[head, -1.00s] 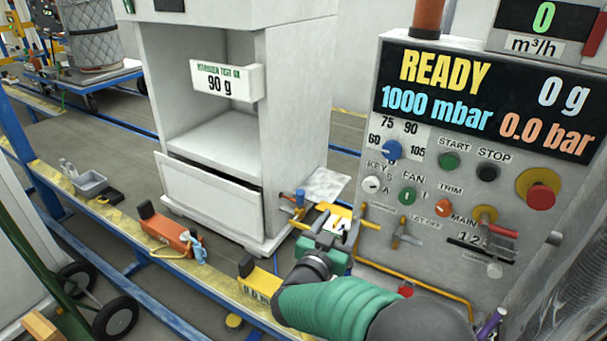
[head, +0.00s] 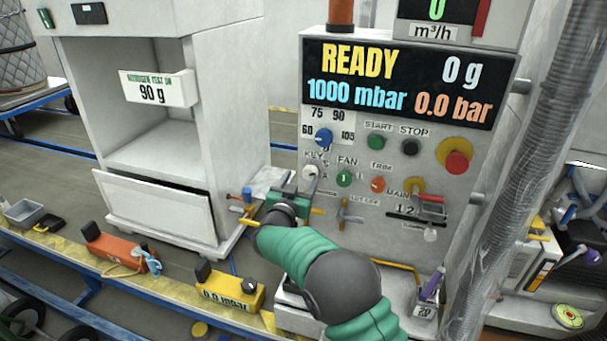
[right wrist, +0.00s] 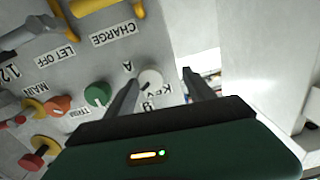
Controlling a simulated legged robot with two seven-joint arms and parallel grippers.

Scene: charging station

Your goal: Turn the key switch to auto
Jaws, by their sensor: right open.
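The key switch is a small white round knob (head: 311,171) on the grey control panel (head: 455,200), below the KEY label and left of the green FAN knob (head: 344,178). In the right wrist view the white knob (right wrist: 150,80) shows between my finger lines, closer to the left finger, with an A label beside it. My right gripper (head: 293,190) is in front of the panel, just left of and below the knob. Its jaws (right wrist: 161,79) are open with nothing held. Whether the fingers touch the knob cannot be told. My left gripper is not in view.
A blue selector knob (head: 323,137) sits above the key switch. The orange TRIM knob (head: 378,184) and red emergency button (head: 457,162) are to the right. A white cabinet (head: 228,110) stands left of the panel.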

